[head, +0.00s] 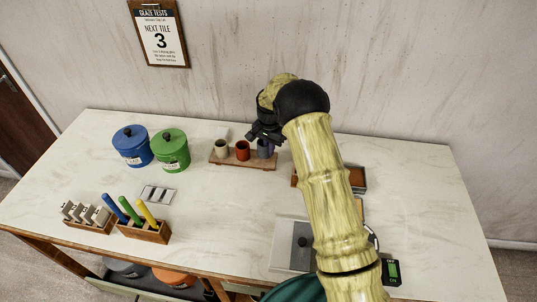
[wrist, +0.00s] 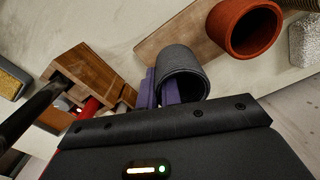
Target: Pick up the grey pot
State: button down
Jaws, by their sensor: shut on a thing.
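The grey pot (head: 263,148) is at the right end of a small wooden board (head: 240,164), beside a red-brown pot (head: 242,150) and a pale pot (head: 221,147). My gripper (head: 268,146) reaches down over it and is shut on it. In the wrist view the grey pot (wrist: 183,62) is between the purple finger pads (wrist: 172,92), with its open mouth in sight. The red-brown pot (wrist: 245,28) is close by, apart from it. Whether the grey pot still touches the board is unclear.
Blue (head: 131,145) and green (head: 173,150) lidded jars stand left of the board. Wooden tool holders (head: 144,232) are at the front left. A brown tray (head: 357,179) lies right of the board, partly behind my arm.

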notch_tip(320, 180, up, 7)
jog(key=shift+r+b, duration=0.15)
jog(key=shift+b, duration=0.45)
